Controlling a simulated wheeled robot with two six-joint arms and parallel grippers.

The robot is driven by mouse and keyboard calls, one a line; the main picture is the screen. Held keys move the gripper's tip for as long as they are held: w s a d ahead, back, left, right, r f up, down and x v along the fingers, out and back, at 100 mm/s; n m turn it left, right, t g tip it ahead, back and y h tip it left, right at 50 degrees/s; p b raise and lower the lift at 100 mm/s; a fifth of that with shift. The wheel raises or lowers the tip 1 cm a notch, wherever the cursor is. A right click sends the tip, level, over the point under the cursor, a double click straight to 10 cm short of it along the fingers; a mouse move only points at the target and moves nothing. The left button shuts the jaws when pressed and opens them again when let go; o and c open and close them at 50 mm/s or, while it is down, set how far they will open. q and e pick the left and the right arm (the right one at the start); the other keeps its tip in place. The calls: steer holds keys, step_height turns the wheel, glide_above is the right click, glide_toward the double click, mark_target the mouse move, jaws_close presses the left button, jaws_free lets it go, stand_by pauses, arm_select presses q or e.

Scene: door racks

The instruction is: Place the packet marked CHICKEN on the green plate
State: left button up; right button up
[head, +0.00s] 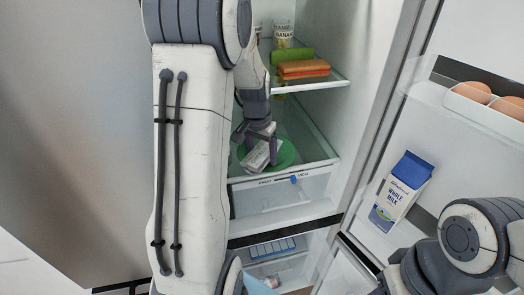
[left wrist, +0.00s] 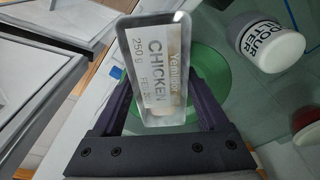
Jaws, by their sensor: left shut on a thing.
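The packet marked CHICKEN (left wrist: 163,65) is held between the fingers of my left gripper (left wrist: 155,110), which is shut on it. In the head view the packet (head: 258,158) is at my left gripper (head: 260,145), over the green plate on the lower glass shelf. The green plate (head: 288,155) is partly hidden by the packet and gripper; its rim also shows behind the packet in the left wrist view (left wrist: 211,75). I cannot tell whether the packet touches the plate. Part of my right arm shows at the lower right of the head view, but its gripper does not.
A sandwich (head: 303,69) and a jar marked BANANA (head: 283,35) stand on the upper shelf. A white tub (left wrist: 257,45) is beside the plate in the left wrist view. The open door holds a milk carton (head: 402,190) and eggs (head: 474,92). A drawer (head: 285,192) is below the shelf.

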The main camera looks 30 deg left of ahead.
arm_select(q)
steer(key=shift+f+b, duration=0.45)
steer(key=shift+f, duration=0.15)
